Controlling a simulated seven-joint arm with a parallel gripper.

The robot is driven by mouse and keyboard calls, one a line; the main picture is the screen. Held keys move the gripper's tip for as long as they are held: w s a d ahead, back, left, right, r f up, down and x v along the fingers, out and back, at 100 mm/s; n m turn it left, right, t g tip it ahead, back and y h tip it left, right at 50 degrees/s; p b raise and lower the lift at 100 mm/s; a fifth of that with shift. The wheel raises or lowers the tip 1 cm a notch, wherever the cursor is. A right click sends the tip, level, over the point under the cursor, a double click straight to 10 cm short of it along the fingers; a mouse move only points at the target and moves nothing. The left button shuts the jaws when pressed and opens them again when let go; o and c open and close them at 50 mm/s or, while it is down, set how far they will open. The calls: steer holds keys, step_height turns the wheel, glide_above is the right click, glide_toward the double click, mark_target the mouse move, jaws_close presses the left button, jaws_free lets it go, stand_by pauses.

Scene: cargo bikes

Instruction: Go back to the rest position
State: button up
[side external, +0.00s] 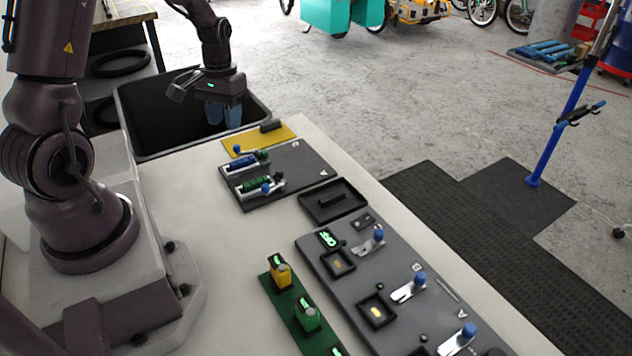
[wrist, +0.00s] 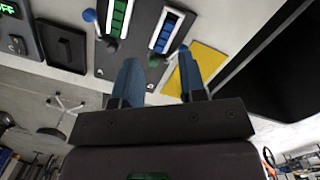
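My gripper (side external: 223,122) hangs in the air with its blue fingers pointing down, by the right part of the black bin (side external: 150,152) and behind the yellow plate (side external: 240,142). In the wrist view my gripper (wrist: 160,72) has its two blue fingers spread apart with nothing between them. Beyond the fingers lies the dark panel (side external: 310,182) carrying a blue block row (side external: 243,162) and a green block row (side external: 257,182). The same rows show in the wrist view, blue (wrist: 167,32) and green (wrist: 119,18).
An empty-looking black tray (side external: 333,203) sits beside the panel. A long grey board (side external: 345,290) with several blue-knobbed levers and a green strip (side external: 292,312) with yellow and green pieces lie nearer the camera. The white tabletop (side external: 215,235) left of them is clear.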

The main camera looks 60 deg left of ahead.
steer(key=s+d+r+m+t, duration=0.3)
steer(key=d+r, duration=0.7)
steer(key=s+d+r+m+t, duration=0.3)
steer(key=s+d+r, duration=0.1)
steer(key=d+r, duration=0.6)
steer(key=shift+s+d+r+m+y, duration=0.2)
steer(key=shift+d+r+m+y, duration=0.1)
steer(key=shift+d, duration=0.4)
stand_by(3.0)
